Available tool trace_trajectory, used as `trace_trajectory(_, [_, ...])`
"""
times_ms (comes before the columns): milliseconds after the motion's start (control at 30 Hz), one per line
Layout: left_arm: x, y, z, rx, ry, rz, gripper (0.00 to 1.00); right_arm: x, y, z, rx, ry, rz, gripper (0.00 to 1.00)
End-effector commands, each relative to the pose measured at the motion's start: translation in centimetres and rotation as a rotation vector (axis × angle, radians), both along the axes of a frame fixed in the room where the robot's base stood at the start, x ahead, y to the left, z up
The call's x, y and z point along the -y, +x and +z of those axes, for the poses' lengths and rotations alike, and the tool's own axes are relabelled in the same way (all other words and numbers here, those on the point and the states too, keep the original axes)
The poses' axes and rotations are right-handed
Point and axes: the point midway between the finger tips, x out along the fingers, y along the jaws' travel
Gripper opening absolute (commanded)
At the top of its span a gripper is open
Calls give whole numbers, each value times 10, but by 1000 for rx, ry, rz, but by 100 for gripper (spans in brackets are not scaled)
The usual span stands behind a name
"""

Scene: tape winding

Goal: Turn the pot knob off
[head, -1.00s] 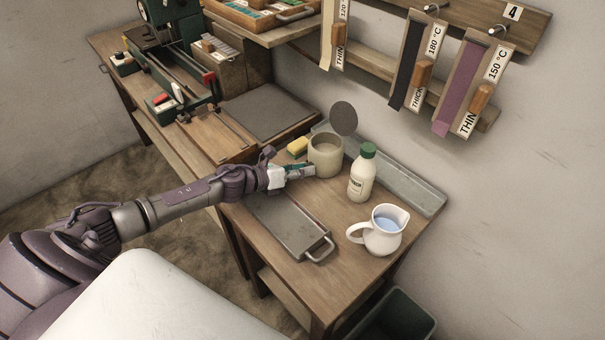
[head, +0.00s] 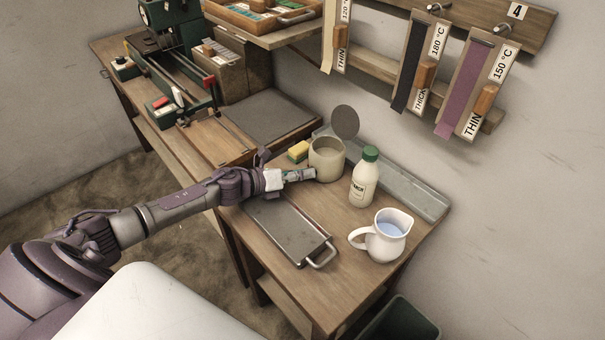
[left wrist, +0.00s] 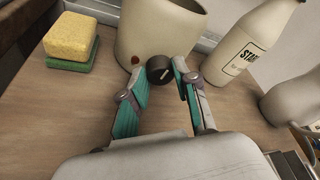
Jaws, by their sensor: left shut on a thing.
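The cream pot (head: 326,160) stands on the wooden table with its round grey lid (head: 345,121) tilted up behind it. In the left wrist view the pot (left wrist: 150,28) fills the top middle, with a small dark red spot on its front. The black knob (left wrist: 159,69) with a pale mark sits low on the pot's front. My left gripper (head: 309,174) reaches to the pot's front. In the left wrist view its fingers (left wrist: 160,82) are on either side of the knob and shut on it. My right gripper is in neither view.
A yellow and green sponge (head: 299,151) lies left of the pot. A white bottle with a green cap (head: 364,180) stands to the right, then a white jug (head: 383,238) of bluish liquid. A grey tray (head: 286,228) lies in front.

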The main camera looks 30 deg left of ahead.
Motion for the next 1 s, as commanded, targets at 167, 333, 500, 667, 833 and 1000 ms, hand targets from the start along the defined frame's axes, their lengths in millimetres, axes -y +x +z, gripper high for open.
trace_trajectory(167, [-1,1,1,2,0,2,41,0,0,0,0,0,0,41])
trace_trajectory(333, [-1,0,1,2,2,1,41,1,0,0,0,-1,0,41])
trace_trajectory(500, [-6,-7,1,-1,3,1,41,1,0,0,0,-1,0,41])
trace_trajectory(667, [-20,-29,8,-3,5,1,41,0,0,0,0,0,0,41])
trace_trajectory(833, [-37,-56,16,-3,2,0,41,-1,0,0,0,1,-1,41])
trace_trajectory(1000, [-51,-77,24,-3,2,1,41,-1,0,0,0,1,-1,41])
